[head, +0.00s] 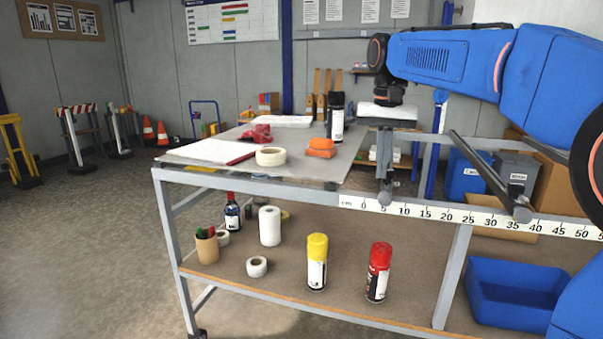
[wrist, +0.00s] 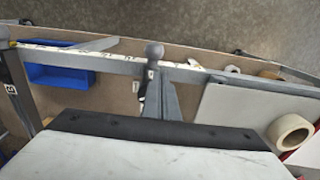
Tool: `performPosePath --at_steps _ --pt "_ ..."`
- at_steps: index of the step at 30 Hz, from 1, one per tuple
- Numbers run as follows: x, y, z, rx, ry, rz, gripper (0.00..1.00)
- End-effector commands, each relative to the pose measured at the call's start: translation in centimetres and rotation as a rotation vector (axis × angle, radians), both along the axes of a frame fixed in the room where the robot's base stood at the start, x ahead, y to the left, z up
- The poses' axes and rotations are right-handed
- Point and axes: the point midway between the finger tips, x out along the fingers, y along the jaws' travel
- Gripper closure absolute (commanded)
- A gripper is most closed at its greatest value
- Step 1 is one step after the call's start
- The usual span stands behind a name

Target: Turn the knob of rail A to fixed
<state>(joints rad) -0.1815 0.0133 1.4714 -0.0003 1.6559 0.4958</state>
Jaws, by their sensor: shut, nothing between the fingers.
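A second rail (head: 480,165) ends in a knob (head: 522,214) near 35.
The ruler (head: 450,213) runs along the cart's front edge. Left of the first rail, a panel (head: 190,171) carries tape (head: 270,157), an orange item (head: 320,147) and a black can (head: 336,115). Spray cans and a blue bin (head: 510,295) stand on the lower shelf.

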Motion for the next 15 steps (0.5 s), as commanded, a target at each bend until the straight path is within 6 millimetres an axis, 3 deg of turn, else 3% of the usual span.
performPosePath --at_steps 15 --pt "0.1 0.0 4.6 0.001 -0.001 0.0 1.0"
